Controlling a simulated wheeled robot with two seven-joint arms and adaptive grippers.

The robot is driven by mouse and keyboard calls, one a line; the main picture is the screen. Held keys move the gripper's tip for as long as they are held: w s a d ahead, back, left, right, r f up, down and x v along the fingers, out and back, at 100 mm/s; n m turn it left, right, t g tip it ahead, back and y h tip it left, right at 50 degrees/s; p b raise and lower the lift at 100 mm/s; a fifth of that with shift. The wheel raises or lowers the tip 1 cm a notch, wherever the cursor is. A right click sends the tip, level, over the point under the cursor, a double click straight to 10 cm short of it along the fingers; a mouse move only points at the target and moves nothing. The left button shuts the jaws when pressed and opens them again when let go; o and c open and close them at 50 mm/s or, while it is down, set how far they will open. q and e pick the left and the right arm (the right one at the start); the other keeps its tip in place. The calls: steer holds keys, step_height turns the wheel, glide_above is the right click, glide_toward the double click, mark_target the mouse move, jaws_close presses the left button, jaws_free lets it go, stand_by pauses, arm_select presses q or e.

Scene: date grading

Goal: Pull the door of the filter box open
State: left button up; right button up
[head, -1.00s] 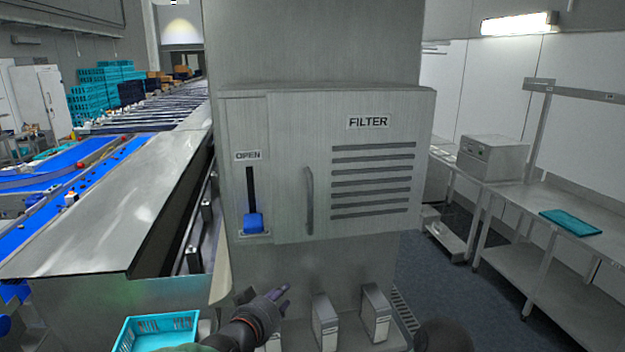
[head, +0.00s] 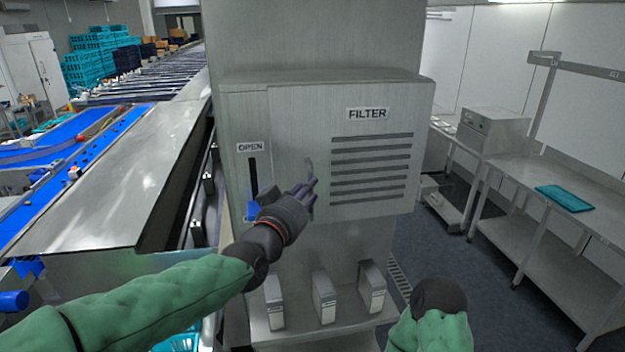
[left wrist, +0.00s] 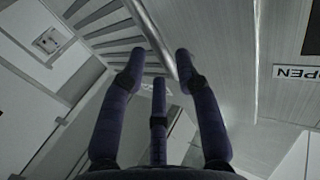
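The grey filter box (head: 290,87) has its door (head: 370,206) flush with the front, with slots and a "FILTER" label. The vertical door handle (head: 309,168) shows only at its top in the head view; my left gripper (head: 312,188) covers the rest. In the left wrist view the handle (left wrist: 152,35) runs slantwise between the tips of my open left gripper (left wrist: 158,62); I cannot tell whether they touch it. The blue lever (head: 252,210) sits at the bottom of the slot under the "OPEN" label. My right gripper is out of view.
A conveyor with a steel cover (head: 120,190) runs along the left. Several small grey units (head: 323,297) stand on a ledge below the box. Grey floor lies between.

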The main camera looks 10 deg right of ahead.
arm_select(q)
steer(key=shift+p+x, duration=0.55)
steer(key=shift+x, duration=1.5)
steer(key=shift+c, duration=0.3)
jaws_close()
